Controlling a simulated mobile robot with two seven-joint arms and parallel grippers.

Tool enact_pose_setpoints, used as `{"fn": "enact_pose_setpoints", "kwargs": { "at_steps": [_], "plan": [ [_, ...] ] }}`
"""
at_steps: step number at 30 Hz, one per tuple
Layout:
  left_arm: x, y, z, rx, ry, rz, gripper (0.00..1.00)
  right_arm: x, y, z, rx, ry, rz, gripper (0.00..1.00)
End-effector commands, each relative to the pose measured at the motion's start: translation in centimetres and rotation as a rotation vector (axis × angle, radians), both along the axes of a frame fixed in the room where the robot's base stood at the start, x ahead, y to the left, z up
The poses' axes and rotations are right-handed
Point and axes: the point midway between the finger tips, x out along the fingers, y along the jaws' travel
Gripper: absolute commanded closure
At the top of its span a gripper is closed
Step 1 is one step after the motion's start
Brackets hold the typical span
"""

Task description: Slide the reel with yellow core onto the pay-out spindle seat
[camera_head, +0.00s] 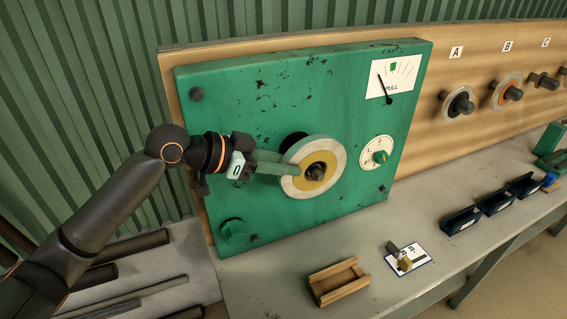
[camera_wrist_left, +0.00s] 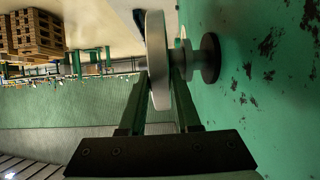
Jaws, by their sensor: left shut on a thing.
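The reel with the yellow core (camera_head: 328,179) has a pale grey rim and is upright in front of the green panel (camera_head: 240,110). In the left wrist view the reel (camera_wrist_left: 157,50) is seen edge-on. My left gripper (camera_head: 287,165) is shut on its left side, one finger on each face. The dark spindle tip (camera_head: 317,171) shows in the core's middle, so the reel appears to be around the spindle. The dark seat flange (camera_wrist_left: 210,58) is apart from the reel, with a gap on the panel side. My right gripper is not in view.
A pull gauge (camera_head: 400,72) and a dial (camera_head: 377,153) are right of the reel. Pegs A, B and C line the wooden board (camera_head: 430,125). A wooden cradle (camera_head: 338,281), a card with a small part (camera_head: 408,259) and blue bins (camera_head: 461,220) are on the bench.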

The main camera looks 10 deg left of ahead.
Motion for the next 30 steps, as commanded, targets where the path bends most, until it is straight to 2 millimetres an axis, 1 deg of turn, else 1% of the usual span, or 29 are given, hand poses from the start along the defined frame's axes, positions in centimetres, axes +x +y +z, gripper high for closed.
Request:
{"fn": "enact_pose_setpoints", "kwargs": {
  "at_steps": [1, 30],
  "plan": [
    [0.1, 0.0, 0.5, -0.008, -0.010, 0.001, 1.00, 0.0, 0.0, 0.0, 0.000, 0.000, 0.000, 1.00],
    [1.9, 1.1, 0.5, -0.007, -0.011, 0.001, 1.00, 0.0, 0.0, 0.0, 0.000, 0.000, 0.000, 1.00]
  ]
}}
